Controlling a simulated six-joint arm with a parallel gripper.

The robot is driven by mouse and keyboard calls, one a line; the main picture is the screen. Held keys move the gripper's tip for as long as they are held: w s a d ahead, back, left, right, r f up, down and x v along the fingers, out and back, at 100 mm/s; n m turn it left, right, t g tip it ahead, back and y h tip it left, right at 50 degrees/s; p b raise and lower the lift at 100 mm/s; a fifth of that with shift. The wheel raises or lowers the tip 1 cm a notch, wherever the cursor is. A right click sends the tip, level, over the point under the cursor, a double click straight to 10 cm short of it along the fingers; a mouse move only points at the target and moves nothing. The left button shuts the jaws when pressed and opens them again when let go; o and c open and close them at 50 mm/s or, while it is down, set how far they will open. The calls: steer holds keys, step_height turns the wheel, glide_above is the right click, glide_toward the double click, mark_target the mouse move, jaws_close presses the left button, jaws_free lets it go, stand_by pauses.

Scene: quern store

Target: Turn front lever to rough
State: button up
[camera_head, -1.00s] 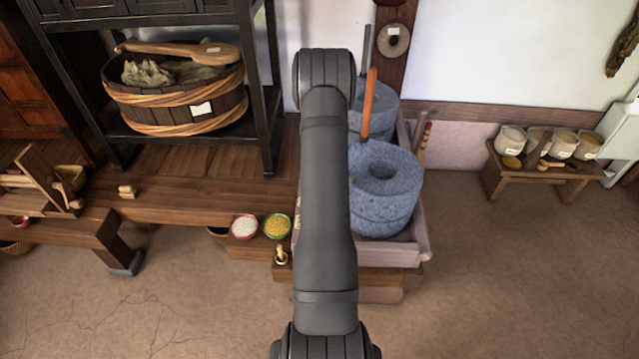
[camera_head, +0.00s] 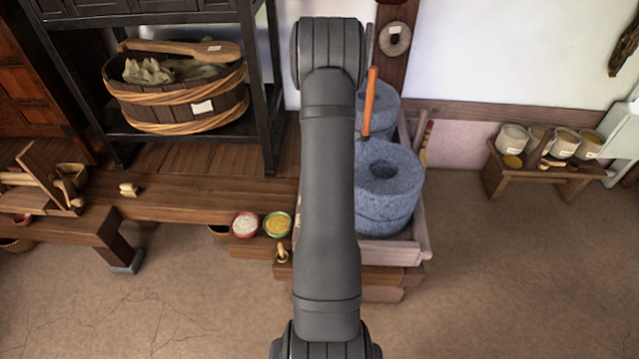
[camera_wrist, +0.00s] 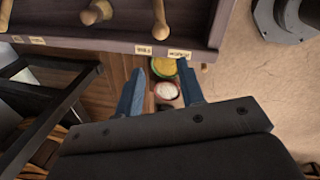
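In the wrist view, wooden levers with rounded ends stand along a mauve-grey tray edge (camera_wrist: 90,38). The rightmost, apparently the front lever (camera_wrist: 160,22), ends above and between two small labels, a left one (camera_wrist: 142,50) and a wider right one (camera_wrist: 179,53). Their lettering is too small to read surely. Another lever (camera_wrist: 97,12) stands to its left, and a third is cut off at the corner. My gripper (camera_wrist: 163,68) is open and empty, its fingertips just below the tray edge in the picture, apart from the lever. In the head view my arm hides the gripper and levers.
Bowls of white grain (camera_head: 245,225) and yellow grain (camera_head: 277,225) stand left. A black shelf (camera_head: 190,130) stands behind.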

steer(key=shift+w+a+f+m, duration=0.15)
steer(key=shift+w+f+m, duration=0.1)
steer(key=shift+m, duration=0.35)
steer(key=c, duration=0.4)
steer(key=w+f+m, duration=0.1)
steer(key=m, duration=0.2)
steer(key=w+a+f+m+y, duration=0.1)
steer(key=m, duration=0.3)
steer(key=w+a+f+m+t, duration=0.1)
steer(key=w+m, duration=0.1)
steer(key=m, duration=0.1)
steer(key=shift+a+f+m+y, duration=0.1)
steer(key=shift+a+m+y, duration=0.2)
steer(key=shift+y, duration=0.1)
jaws_close()
step_height(320, 180, down, 10)
steer(key=m, duration=0.1)
steer(key=shift+f+m, duration=0.25)
steer(key=shift+m, duration=0.05)
steer(key=shift+d, duration=0.1)
